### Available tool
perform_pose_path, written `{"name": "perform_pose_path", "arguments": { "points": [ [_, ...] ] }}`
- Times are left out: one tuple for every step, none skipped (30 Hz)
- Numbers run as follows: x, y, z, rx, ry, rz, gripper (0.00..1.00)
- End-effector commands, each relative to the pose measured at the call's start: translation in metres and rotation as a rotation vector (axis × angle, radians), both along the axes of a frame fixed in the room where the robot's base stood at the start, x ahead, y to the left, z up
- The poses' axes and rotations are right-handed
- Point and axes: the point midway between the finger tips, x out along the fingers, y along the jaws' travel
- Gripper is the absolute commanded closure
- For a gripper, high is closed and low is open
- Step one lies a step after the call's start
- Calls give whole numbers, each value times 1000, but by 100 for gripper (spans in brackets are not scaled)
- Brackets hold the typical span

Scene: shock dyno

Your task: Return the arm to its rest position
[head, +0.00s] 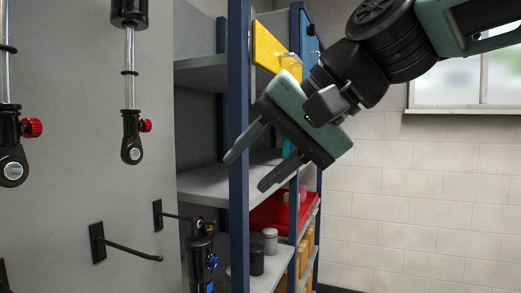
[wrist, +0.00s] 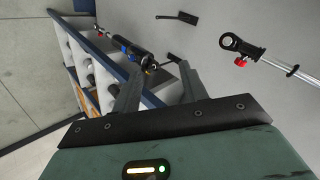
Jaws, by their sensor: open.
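My gripper (head: 251,165) is up in the air in the head view, in front of the shelf unit, with its two fingers pointing down and left. The fingers are apart with nothing between them. The wrist view also shows the gripper (wrist: 157,80) with its fingers spread and empty. Beyond the fingertips in that view, a dark shock with blue parts (wrist: 131,53) is at the grey panel. My arm reaches in from the upper right of the head view.
Shocks with red knobs (head: 131,122) hang on the grey panel (head: 75,150) at left. An empty hook (head: 125,248) sticks out below. The blue-framed shelf (head: 237,130) stands close behind my gripper, holding a red bin (head: 270,214) and canisters. A window (head: 465,82) is at right.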

Motion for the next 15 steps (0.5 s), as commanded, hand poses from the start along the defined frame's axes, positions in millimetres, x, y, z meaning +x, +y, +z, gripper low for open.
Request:
{"name": "perform_pose_path", "arguments": {
  "points": [
    [-9,-6,-39,-86,15,34,57],
    [-14,-11,-60,-135,18,57,57],
    [-22,-18,-88,-202,24,93,57],
    [-29,-24,-107,-250,28,120,57],
    [-37,-31,-127,-299,31,151,57],
    [-48,-40,-152,-365,37,195,57],
    [-56,-49,-170,-412,41,228,57],
    [-65,-58,-187,-458,46,265,57],
    [-77,-70,-208,-516,52,314,57],
    [-86,-79,-222,-556,56,348,57],
    [-95,-88,-235,-594,60,385,57],
    [-105,-99,-250,-639,66,429,57],
    [-113,-107,-260,-668,70,461,57],
    [-120,-115,-268,-694,73,489,57],
    [-127,-124,-277,-724,77,524,57]
  ]
}}
